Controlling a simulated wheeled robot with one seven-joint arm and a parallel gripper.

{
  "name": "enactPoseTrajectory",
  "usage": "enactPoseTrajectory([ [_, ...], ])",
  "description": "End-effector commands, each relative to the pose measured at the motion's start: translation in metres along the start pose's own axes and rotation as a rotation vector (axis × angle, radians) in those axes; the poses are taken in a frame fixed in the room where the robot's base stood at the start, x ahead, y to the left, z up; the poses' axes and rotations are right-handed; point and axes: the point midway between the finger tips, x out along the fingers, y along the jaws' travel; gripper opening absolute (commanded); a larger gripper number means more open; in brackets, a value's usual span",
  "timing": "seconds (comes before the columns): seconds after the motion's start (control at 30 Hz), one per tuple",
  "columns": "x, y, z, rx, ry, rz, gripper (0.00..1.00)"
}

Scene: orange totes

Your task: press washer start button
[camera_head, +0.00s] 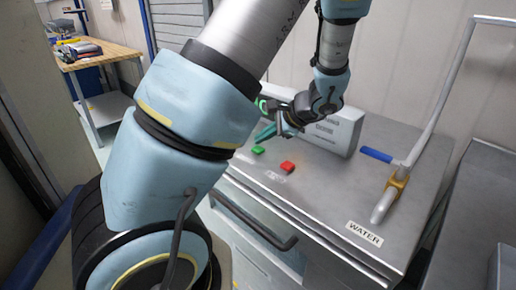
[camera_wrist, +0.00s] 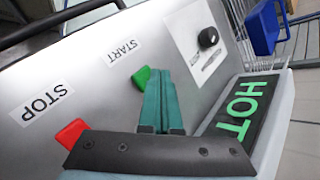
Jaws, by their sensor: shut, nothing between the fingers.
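The green start button (camera_head: 258,150) is on the washer's metal top (camera_head: 335,190). In the wrist view the green button (camera_wrist: 141,77) is beside a START label (camera_wrist: 121,50). My gripper (camera_head: 262,134) is above the panel close to the green button, with its teal fingers pointing down. In the wrist view the closed fingers (camera_wrist: 161,74) are empty, and their tips appear right beside the green button, partly covering it. I cannot tell whether they touch it. The red button (camera_head: 287,167) is to the right, by a STOP label (camera_wrist: 48,102) in the wrist view.
A black knob (camera_wrist: 208,38) and a dark panel reading HOT (camera_wrist: 237,108) are near the fingers. A grey box (camera_head: 335,133) stands behind the buttons. A pipe with a blue-handled valve (camera_head: 378,155) is on the right. A workbench (camera_head: 105,52) is at the back left.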

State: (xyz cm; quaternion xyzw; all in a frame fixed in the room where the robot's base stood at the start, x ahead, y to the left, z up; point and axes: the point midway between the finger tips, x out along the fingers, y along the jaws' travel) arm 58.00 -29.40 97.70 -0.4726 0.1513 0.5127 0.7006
Motion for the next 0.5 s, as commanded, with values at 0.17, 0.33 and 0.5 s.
enactPoseTrajectory([
  [0.17, -0.008, -0.006, 0.005, -0.001, 0.0, 0.0, 0.0],
  [0.33, -0.02, -0.014, 0.014, -0.002, 0.001, 0.0, 0.0],
  [0.5, -0.031, -0.022, 0.022, -0.001, 0.001, 0.0, 0.0],
])
